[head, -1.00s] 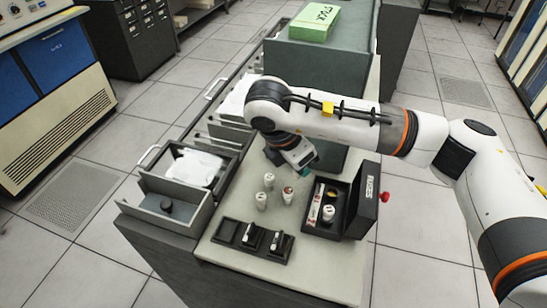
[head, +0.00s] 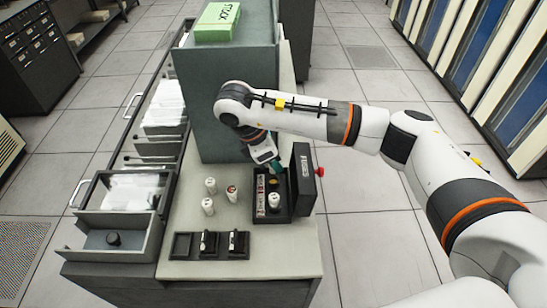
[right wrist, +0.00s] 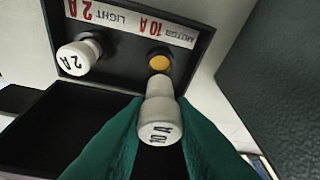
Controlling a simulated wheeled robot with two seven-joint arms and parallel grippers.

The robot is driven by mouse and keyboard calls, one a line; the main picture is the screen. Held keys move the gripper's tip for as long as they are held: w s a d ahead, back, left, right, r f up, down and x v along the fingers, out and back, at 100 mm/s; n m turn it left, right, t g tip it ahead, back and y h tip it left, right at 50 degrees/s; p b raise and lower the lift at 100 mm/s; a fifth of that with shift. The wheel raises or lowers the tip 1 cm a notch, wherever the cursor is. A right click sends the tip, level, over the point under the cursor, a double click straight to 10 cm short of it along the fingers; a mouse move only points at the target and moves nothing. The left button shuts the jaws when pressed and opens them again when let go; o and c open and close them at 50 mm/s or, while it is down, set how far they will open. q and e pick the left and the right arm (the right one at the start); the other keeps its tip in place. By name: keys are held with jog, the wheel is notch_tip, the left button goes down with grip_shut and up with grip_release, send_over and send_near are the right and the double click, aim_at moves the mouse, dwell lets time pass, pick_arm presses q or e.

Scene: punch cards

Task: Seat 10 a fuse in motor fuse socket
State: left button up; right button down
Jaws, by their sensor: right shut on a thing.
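The open black fuse box (head: 288,214) stands at the right of the worktop in the head view. In the right wrist view its label strip (right wrist: 182,37) reads 10 A MOTOR and 2 A LIGHT. A white 2 A fuse (right wrist: 78,56) sits at the light socket. The motor socket (right wrist: 160,61) shows an orange-yellow disc and holds no fuse. My right gripper (head: 277,170), with green fingers, is shut on the white 10 A fuse (right wrist: 158,108). The fuse's far end is close to the motor socket; I cannot tell whether they touch. My left gripper is not in view.
Three white fuses (head: 210,185) stand left of the box. A black holder (head: 183,246) with small switch-like parts lies at the front. An open drawer (head: 75,238) with a dark knob is at the left. The box lid (head: 305,180) stands upright at the right.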

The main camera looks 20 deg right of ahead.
aim_at(274, 173)
jog(key=shift+f+b, duration=0.6)
jog(key=shift+f, duration=0.75)
jog(key=shift+f+b, duration=0.9)
jog(key=shift+f, duration=0.05)
jog(key=shift+s, duration=0.1)
jog(key=c, duration=1.2)
grip_release()
jog(key=shift+f, duration=0.15)
jog(key=shift+o, duration=0.3)
jog(key=shift+a+f, duration=0.1)
jog(key=b+v, duration=0.1)
jog(key=v, duration=1.1)
jog(key=shift+w+r+b, duration=0.3)
jog(key=shift+r+b, duration=0.1)
